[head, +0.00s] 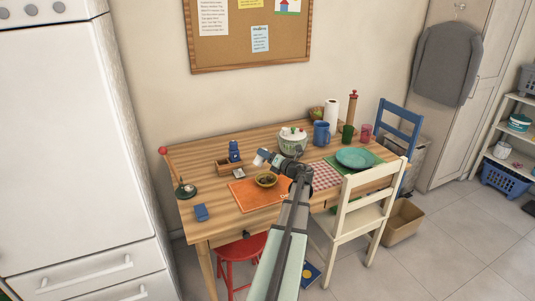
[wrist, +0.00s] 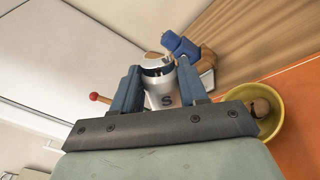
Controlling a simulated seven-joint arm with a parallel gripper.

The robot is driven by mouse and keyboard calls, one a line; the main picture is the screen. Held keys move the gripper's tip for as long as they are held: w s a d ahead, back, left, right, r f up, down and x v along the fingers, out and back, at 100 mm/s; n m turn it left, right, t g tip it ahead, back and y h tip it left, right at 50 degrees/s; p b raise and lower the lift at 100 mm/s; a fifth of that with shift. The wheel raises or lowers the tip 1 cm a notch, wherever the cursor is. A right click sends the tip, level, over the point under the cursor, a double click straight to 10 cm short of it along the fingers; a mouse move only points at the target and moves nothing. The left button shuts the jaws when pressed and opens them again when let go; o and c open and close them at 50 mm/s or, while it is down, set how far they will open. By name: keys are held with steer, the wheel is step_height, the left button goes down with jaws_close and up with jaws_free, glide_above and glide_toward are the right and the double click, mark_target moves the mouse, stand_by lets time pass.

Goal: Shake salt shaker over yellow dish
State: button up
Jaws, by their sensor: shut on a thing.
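My gripper (head: 268,155) is shut on the salt shaker (head: 259,158), a white shaker with a silver cap. In the wrist view the salt shaker (wrist: 166,97) sits between the two blue-grey fingers (wrist: 158,82), with a dark "S" on its side. In the head view it looks tilted and is held above the table, just behind and above the yellow dish. The yellow dish (head: 266,181) holds something brown and stands on an orange mat (head: 245,194). Part of the yellow dish (wrist: 276,124) shows right of the gripper in the wrist view. Any salt is too small to see.
A blue bottle-like item (head: 234,152) and a wooden holder (head: 222,168) stand left of the gripper. A blue box (head: 201,212) lies near the left front. A teal plate (head: 354,158) and white chair (head: 366,205) are at right.

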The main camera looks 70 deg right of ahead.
steer(key=f+m, duration=0.2)
steer(key=m, duration=0.1)
steer(key=f+m, duration=0.1)
steer(key=shift+w+a+f, duration=0.1)
steer(key=shift+w+a, duration=0.05)
steer(key=shift+a, duration=0.1)
step_height(320, 180, down, 3)
steer(key=m, duration=0.5)
steer(key=shift+a+m, duration=0.1)
steer(key=shift+m, duration=0.3)
steer(key=m, duration=0.3)
steer(key=shift+f, duration=0.3)
steer(key=shift+r, duration=0.1)
